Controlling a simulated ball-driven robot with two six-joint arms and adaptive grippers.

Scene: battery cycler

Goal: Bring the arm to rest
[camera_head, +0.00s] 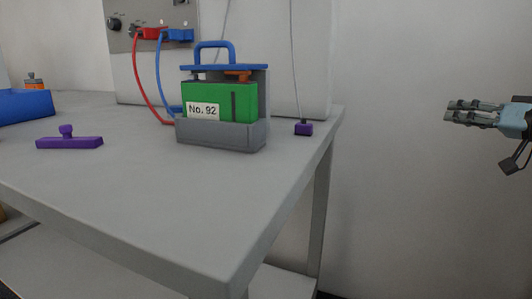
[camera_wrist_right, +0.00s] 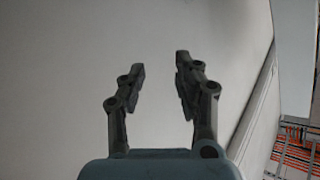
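My right gripper (camera_head: 474,113) is at the right side of the head view, in the air beyond the table's right edge and apart from everything on it. In the right wrist view its two fingers (camera_wrist_right: 160,75) are spread with a gap between them, and nothing is held. Plain pale wall lies behind the fingers. My left gripper is in neither view.
A grey table (camera_head: 190,215) bears a green battery labelled No. 92 (camera_head: 240,97) in a grey holder (camera_head: 215,135) with a blue handle. A purple piece (camera_head: 70,143) and a purple block (camera_head: 304,128) lie nearby. The cycler panel (camera_head: 135,55) has red and blue leads.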

